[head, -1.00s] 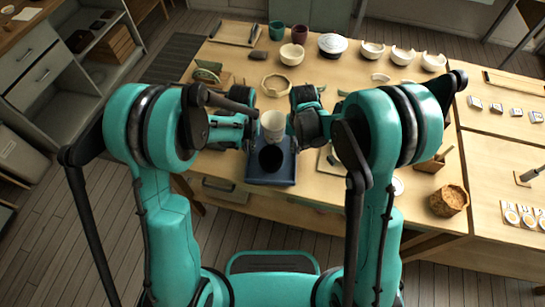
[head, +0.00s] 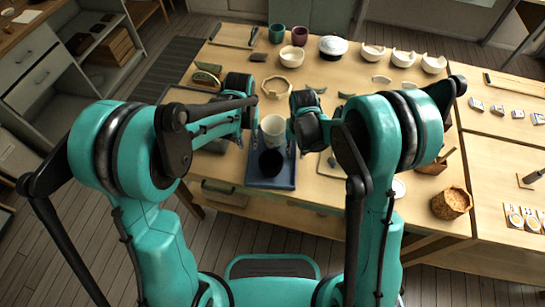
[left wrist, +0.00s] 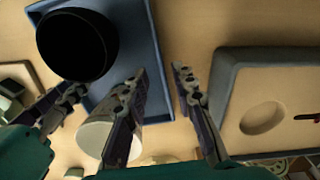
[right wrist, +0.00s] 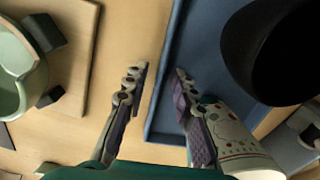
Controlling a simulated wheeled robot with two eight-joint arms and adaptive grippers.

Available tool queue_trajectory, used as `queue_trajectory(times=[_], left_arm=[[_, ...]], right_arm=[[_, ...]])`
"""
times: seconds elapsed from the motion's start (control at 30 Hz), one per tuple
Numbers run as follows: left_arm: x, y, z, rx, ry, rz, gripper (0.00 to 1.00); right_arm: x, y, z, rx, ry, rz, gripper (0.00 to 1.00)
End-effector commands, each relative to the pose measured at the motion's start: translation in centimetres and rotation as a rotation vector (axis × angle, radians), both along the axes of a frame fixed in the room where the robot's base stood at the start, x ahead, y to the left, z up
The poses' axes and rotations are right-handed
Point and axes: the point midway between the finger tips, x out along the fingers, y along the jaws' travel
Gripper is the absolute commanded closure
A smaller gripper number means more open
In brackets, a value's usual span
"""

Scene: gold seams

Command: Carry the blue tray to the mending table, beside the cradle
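The blue tray (head: 288,178) lies at the table's front edge in the head view, apparently resting on the wood. It carries a white speckled cup (head: 272,127) and a black cup (head: 271,162). My left gripper (left wrist: 160,75) is open, its fingers on either side of the tray's left rim (left wrist: 157,60). My right gripper (right wrist: 161,72) is open, its fingers on either side of the right rim (right wrist: 170,60). A board with a green bowl between dark pads (right wrist: 15,75), perhaps the cradle, stands right of the tray, mostly hidden by my right arm in the head view.
Farther back on the mending table (head: 330,85) stand a pale ring-shaped piece (head: 277,87), several bowls and sherds. A cork basket (head: 451,203) sits at the right front.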

Motion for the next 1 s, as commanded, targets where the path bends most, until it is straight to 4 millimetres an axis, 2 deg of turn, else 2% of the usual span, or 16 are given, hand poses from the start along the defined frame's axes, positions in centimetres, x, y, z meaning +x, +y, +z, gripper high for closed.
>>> queue_trajectory(times=[0.1, 0.2, 0.33, 0.47, 0.57, 0.9, 1.0], left_arm=[[0.0, 0.0, 2.6, 0.0, 0.0, 0.0, 0.74], [0.0, 0.0, 4.2, 0.0, 0.0, 0.0, 0.74], [0.0, 0.0, 5.5, 0.0, 0.0, 0.0, 0.74], [0.0, 0.0, 6.0, 0.0, 0.0, 0.0, 0.74], [0.0, 0.0, 6.0, 0.0, 0.0, 0.0, 0.74], [0.0, 0.0, 6.0, 0.0, 0.0, 0.0, 0.74], [0.0, 0.0, 6.0, 0.0, 0.0, 0.0, 0.74]], right_arm=[[0.0, 0.0, 0.0, 0.0, 0.0, 0.0, 0.74], [0.0, 0.0, 0.0, 0.0, 0.0, 0.0, 0.74], [0.0, 0.0, 0.0, 0.0, 0.0, 0.0, 0.74], [0.0, 0.0, 0.6, 0.0, 0.0, 0.0, 0.74], [0.0, 0.0, 2.1, 0.0, 0.0, 0.0, 0.74], [-0.1, 0.0, 9.3, 0.0, 0.0, 0.0, 0.74], [0.0, 0.0, 10.7, 0.0, 0.0, 0.0, 0.74]])
